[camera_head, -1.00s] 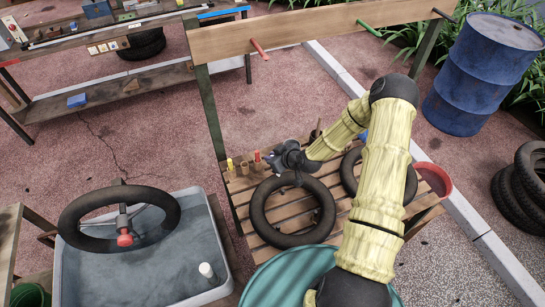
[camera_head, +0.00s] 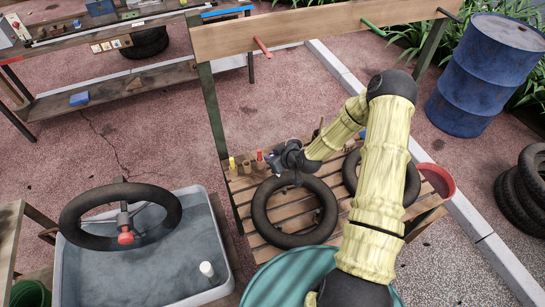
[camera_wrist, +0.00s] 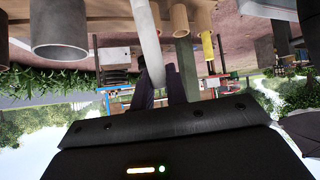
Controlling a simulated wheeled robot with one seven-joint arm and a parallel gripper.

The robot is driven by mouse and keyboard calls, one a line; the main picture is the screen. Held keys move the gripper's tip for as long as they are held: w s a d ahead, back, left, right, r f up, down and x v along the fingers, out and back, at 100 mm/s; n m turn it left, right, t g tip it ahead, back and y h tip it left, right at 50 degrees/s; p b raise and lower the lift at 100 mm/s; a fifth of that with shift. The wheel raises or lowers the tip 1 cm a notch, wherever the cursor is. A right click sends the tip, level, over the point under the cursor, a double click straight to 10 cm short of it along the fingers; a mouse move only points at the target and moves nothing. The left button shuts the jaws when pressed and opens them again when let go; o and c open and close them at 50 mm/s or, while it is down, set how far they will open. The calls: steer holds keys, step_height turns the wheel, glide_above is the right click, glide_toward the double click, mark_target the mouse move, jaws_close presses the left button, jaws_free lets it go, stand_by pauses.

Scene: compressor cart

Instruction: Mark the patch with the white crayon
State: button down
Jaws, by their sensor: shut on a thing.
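My gripper (camera_head: 273,160) is at the back edge of the slatted bench (camera_head: 255,222), beside a row of upright holders. In the wrist view my gripper (camera_wrist: 163,92) is shut on a pale, slim stick, the white crayon (camera_wrist: 147,38), which runs up out of the frame. The crayon cannot be made out in the head view. A yellow crayon (camera_head: 232,163) and a red crayon (camera_head: 259,156) stand in holders left of my gripper. A black inner tube (camera_head: 263,225) lies on the slats in front. I cannot make out the patch.
A second inner tube (camera_head: 350,172) lies on the bench, partly behind my arm. A grey holder (camera_wrist: 58,38) and a brown holder (camera_wrist: 180,20) are close in the wrist view. A board (camera_head: 320,27) with pegs spans above. A water tub (camera_head: 232,262) stands left.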

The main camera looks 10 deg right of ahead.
steer(key=shift+d, duration=0.2)
stand_by(0.6)
steer(key=shift+w+d+f+b, duration=0.1)
steer(key=shift+d+f+b, duration=0.1)
steer(key=shift+d+b, duration=0.3)
stand_by(0.4)
steer(key=shift+d+r, duration=0.1)
steer(key=shift+d, duration=0.25)
stand_by(0.4)
steer(key=shift+a+r+b, duration=0.15)
steer(key=shift+a+b, duration=0.15)
steer(key=shift+a, duration=0.05)
stand_by(0.4)
steer(key=shift+a+b, duration=0.7)
steer(key=shift+a, duration=0.1)
stand_by(1.0)
steer(key=shift+r+p, duration=2.15)
steer(key=shift+r, duration=1.25)
